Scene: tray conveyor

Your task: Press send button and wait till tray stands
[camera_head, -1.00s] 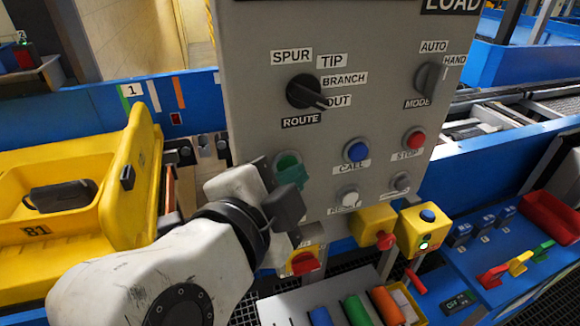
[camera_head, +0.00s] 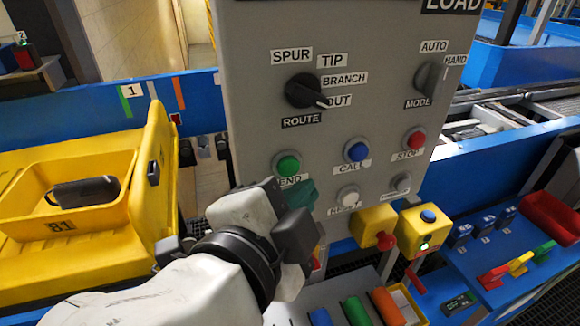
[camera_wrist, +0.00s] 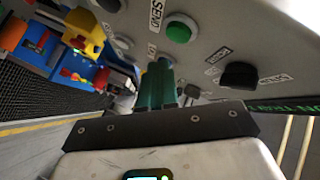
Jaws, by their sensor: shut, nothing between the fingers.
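The green send button (camera_head: 288,166) is on the grey control panel, its label partly covered by my gripper. It also shows in the wrist view (camera_wrist: 178,32). My gripper (camera_head: 301,194) has green fingers, shut and empty, just below the button and apart from it. The fingers show in the wrist view (camera_wrist: 159,84), pointing toward the panel. The yellow tray (camera_head: 42,265), marked 81, is at the left with a dark object (camera_head: 86,191) lying in its recess.
The grey panel (camera_head: 240,60) also bears a black route knob (camera_head: 304,91), a mode knob (camera_head: 429,80), a blue call button (camera_head: 357,151) and a red stop button (camera_head: 415,139). Yellow boxes (camera_head: 376,222) and coloured cylinders (camera_head: 386,306) stand below it.

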